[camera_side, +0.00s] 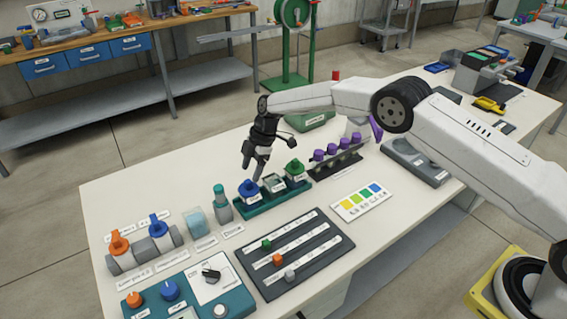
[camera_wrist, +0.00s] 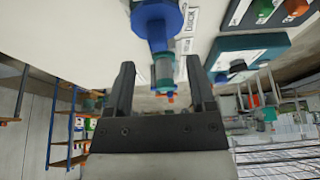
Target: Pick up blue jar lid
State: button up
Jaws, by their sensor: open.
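The blue jar lid (camera_side: 249,187) sits on a jar at the left end of a green tray (camera_side: 262,207). My gripper (camera_side: 253,168) points down just above the blue lid, fingers apart and empty. In the wrist view my gripper (camera_wrist: 160,63) shows two dark, spread fingers. A blue round part, apparently the blue lid (camera_wrist: 158,22), appears at the top, beyond the fingertips. I cannot tell the exact gap between fingers and lid.
A jar with a green lid (camera_side: 294,168) and a jar between share the tray. A teal-capped bottle (camera_side: 221,200) stands left of it. Purple-topped parts (camera_side: 345,147) stand right. A dark slider panel (camera_side: 294,252) lies in front. The white table's back left is clear.

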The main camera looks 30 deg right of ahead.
aim_at(248, 181)
jog(key=shift+x, duration=2.25)
jog(key=shift+w+d, duration=0.1)
grip_shut()
